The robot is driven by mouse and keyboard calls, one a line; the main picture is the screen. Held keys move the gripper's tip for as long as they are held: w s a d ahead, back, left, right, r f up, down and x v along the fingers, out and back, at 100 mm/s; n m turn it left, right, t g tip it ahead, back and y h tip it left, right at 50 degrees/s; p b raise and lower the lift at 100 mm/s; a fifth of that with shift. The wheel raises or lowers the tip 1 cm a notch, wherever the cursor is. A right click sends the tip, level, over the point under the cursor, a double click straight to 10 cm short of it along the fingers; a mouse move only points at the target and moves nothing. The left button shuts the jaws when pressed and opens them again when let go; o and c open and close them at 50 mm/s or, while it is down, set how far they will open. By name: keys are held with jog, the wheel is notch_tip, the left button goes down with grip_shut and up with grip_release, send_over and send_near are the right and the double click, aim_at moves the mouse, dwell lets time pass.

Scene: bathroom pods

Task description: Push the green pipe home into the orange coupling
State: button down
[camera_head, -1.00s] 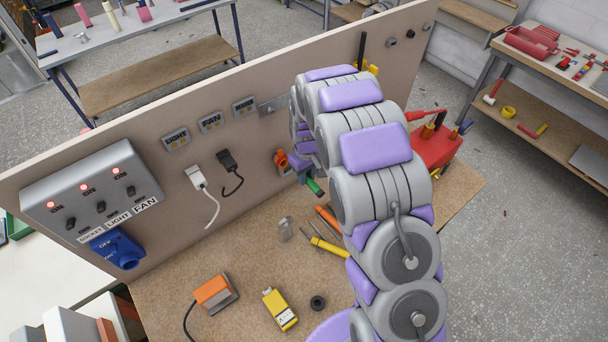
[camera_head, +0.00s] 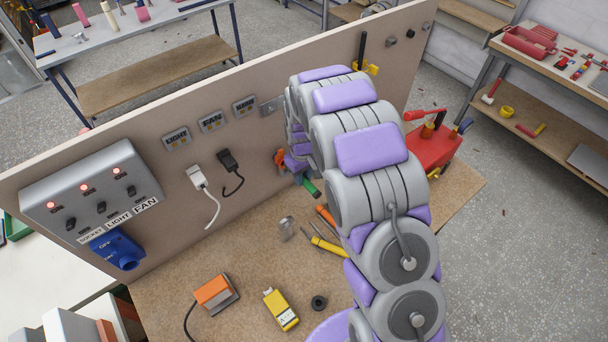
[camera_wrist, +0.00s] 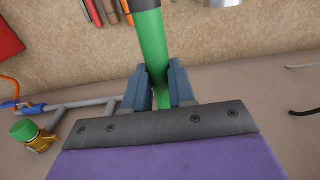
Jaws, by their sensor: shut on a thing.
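The green pipe (camera_head: 310,187) shows just below my gripper (camera_head: 300,168) in the head view, in front of the upright panel. In the wrist view the green pipe (camera_wrist: 154,50) runs up between the two blue-grey fingers of my gripper (camera_wrist: 158,82), which are shut on it; a dark band sits near the picture's top edge. I cannot tell whether pipe and coupling touch. The coupling is not clearly seen in the wrist view.
Grey pipework (camera_wrist: 85,105) and a green-capped brass fitting (camera_wrist: 35,132) are left of the fingers in the wrist view. Yellow and orange hand tools (camera_head: 328,245) lie on the bench below. A red toolbox (camera_head: 436,148) stands right of my arm.

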jog(key=shift+w+a, duration=0.15)
jog(key=shift+a, duration=0.35)
jog(key=shift+w, duration=0.15)
jog(key=shift+w+d, duration=0.15)
jog(key=shift+w, duration=0.15)
jog(key=shift+s, duration=0.25)
dwell(0.4)
jog(key=shift+s+a, duration=0.15)
jog(key=shift+a, duration=0.1)
jog(key=shift+w+a, duration=0.35)
jog(key=shift+w, duration=0.25)
jog(key=shift+w+a, duration=0.35)
jog(key=shift+w, duration=0.2)
dwell(1.7)
